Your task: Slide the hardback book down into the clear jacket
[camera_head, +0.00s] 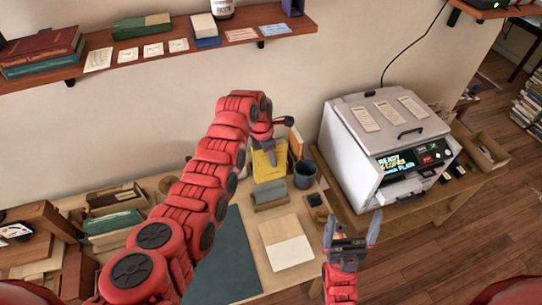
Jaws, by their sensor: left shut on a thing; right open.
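My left arm reaches across to the back of the desk. Its gripper (271,155) points down and is shut at the upper part of a yellow book (262,170), which appears to be the hardback. The book stands roughly upright just behind a small wooden holder (270,205) with a grey panel. I cannot make out the clear jacket, nor tell whether the book's lower edge is inside anything. My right gripper (352,228) is open and empty, fingers pointing up in the picture, near the desk's front right.
A dark cup (304,174) stands close to the right of the holder. A cream sheet or folder (286,241) and a dark green mat (228,262) lie in front. A white copier (385,135) fills the right. A wall shelf (140,48) runs above.

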